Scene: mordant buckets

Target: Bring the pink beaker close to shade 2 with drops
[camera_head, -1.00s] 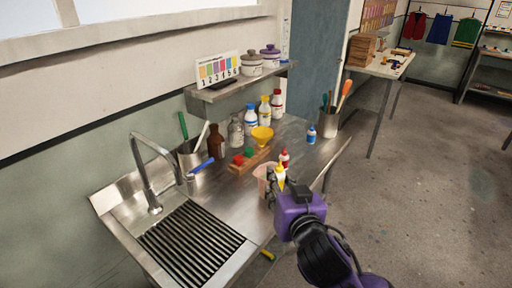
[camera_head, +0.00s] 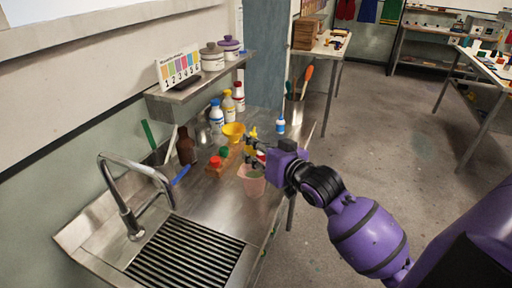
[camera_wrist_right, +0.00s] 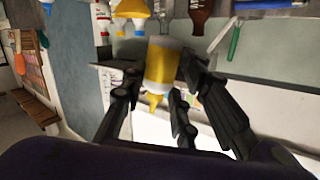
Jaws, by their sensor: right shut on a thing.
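The pink beaker (camera_head: 253,184) stands upright on the steel worktop, right of the sink. Its liquid's exact shade is hard to make out. My right gripper (camera_head: 254,146) is shut on a yellow dropper bottle (camera_head: 252,132), just beyond the beaker in the picture and apart from it. In the right wrist view the bottle (camera_wrist_right: 162,68) sits between the fingers, its yellow tip at the picture's bottom; that view looks upside down, so the bottle seems upright. The numbered shade card (camera_head: 179,67) stands on the wall shelf. My left gripper is out of view.
A yellow funnel (camera_head: 233,130), several bottles and a brown bottle (camera_head: 187,147) stand behind. A small blue-capped bottle (camera_head: 281,124) is to the right.

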